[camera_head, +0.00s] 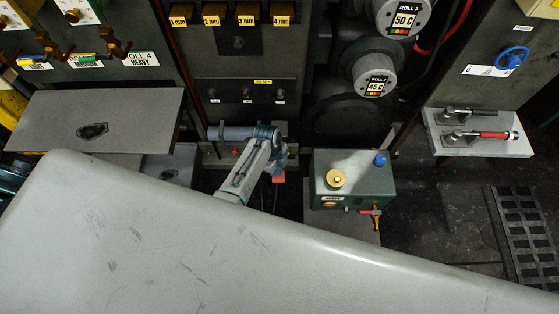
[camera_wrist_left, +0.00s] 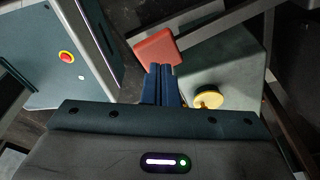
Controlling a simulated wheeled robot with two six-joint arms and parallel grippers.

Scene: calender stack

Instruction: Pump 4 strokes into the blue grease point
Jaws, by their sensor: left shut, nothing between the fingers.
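A small blue cap (camera_head: 380,159) stands on the back right of a grey-green box (camera_head: 352,186). It is the blue point I see there; a round yellow cap (camera_head: 335,179) sits left of it on the same box. My left gripper (camera_head: 277,148) is left of the box in the head view, apart from both caps. In the left wrist view its fingers (camera_wrist_left: 162,70) are closed together and empty. The yellow cap (camera_wrist_left: 208,97) shows to their right, and the blue cap is not seen there. My right gripper is not in view.
A red-handled valve (camera_head: 370,212) is on the box's front. Right, a shelf (camera_head: 455,148) holds two lever tools (camera_head: 485,134) below a blue handwheel (camera_head: 511,57).

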